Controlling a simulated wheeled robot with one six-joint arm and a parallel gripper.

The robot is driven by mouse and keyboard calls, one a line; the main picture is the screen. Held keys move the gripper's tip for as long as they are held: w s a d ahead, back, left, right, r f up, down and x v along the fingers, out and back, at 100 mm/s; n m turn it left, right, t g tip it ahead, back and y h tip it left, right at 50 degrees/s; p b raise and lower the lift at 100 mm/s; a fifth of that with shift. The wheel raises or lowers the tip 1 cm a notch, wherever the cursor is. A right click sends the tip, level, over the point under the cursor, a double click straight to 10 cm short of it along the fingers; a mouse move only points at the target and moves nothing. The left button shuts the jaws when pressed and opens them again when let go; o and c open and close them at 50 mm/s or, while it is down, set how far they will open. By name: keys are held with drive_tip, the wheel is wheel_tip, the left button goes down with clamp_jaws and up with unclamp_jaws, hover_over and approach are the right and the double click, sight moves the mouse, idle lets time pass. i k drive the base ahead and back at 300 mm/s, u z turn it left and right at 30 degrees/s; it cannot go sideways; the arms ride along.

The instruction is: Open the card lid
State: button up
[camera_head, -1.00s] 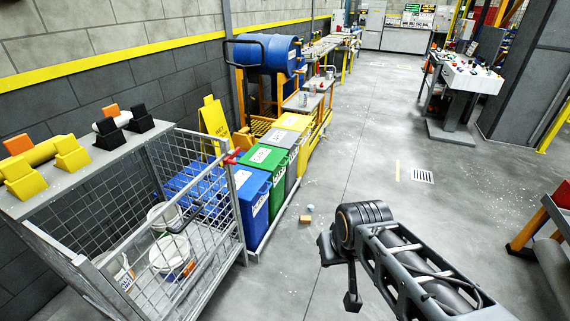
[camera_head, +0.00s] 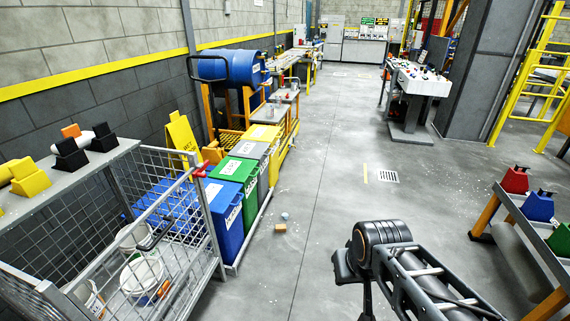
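A row of lidded bins stands along the left wall: a blue bin (camera_head: 226,214), a green bin (camera_head: 238,172), a grey bin (camera_head: 252,151) and a yellow bin (camera_head: 266,134). Each has white labels, too small for me to read surely, so I cannot tell which one is card. Their lids look shut. My arm reaches in from the lower right, apart from the bins. My gripper (camera_head: 367,300) hangs below the wrist at the bottom edge, cut off by the frame. Its fingertips do not show clearly.
A wire cage (camera_head: 165,235) with white pails stands in front of the bins at left. A small tan block (camera_head: 280,228) lies on the floor. A bench with red, blue and green containers (camera_head: 538,208) is at right.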

sight(233, 169)
drive_tip(key=z, duration=0.35)
drive_tip(key=i, duration=2.7)
drive_tip(key=u, duration=1.65)
drive_tip(key=i, duration=0.75)
drive_tip(key=u, duration=0.75)
